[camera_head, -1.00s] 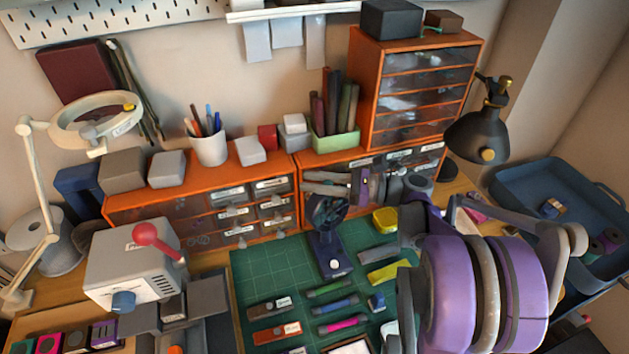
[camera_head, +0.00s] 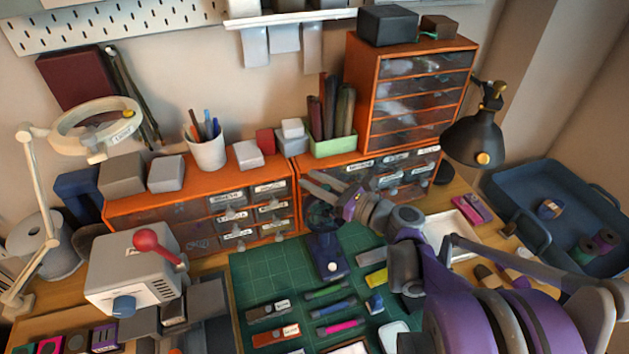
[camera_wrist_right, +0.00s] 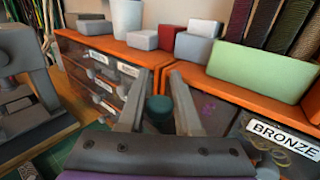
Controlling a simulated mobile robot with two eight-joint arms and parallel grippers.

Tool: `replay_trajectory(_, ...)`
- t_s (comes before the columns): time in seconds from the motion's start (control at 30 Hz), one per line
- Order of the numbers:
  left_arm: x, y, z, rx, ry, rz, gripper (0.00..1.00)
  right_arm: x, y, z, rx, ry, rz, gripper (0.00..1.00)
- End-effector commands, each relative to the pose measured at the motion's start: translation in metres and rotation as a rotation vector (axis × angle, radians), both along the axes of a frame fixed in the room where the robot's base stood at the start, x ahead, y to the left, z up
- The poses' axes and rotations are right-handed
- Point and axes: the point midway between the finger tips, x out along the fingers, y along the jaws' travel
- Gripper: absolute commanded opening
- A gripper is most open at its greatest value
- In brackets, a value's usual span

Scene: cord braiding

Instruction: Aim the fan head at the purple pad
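The small dark blue fan stands on the green mat (camera_head: 262,263). Its base (camera_head: 328,262) is clear in the head view; its dark round head (camera_head: 320,215) is partly covered by my right gripper. My right gripper (camera_head: 308,182) reaches in from the right, close above the fan head. In the right wrist view its fingers (camera_wrist_right: 153,82) are spread, with a dark teal round part (camera_wrist_right: 158,108) showing between and beyond them; contact cannot be told. A purple pad (camera_head: 104,338) lies in a row of coloured pads at the lower left. My left gripper is not in view.
Orange drawer units (camera_head: 160,225) stand behind the fan. A grey machine with a red knob (camera_head: 130,270) stands left of the mat. Markers and small tools lie in front of the fan. A black lamp (camera_head: 472,142) and blue tray (camera_head: 555,200) are at right.

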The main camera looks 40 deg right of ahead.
Motion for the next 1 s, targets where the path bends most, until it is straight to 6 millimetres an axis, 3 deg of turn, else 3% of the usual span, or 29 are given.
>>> replay_trajectory(0.03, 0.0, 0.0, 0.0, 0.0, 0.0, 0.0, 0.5, 0.0, 0.0, 0.0, 0.0, 0.0, 0.0, 0.44)
replay_trajectory(0.13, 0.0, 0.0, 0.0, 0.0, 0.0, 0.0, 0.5, 0.0, 0.0, 0.0, 0.0, 0.0, 0.001, 0.61)
replay_trajectory(0.53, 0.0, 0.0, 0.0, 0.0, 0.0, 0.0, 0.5, -0.008, -0.004, 0.0, -0.001, 0.0, -0.002, 0.61)
replay_trajectory(1.0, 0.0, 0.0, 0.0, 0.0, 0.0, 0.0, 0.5, -0.089, -0.031, 0.0, -0.001, 0.001, -0.004, 0.61)
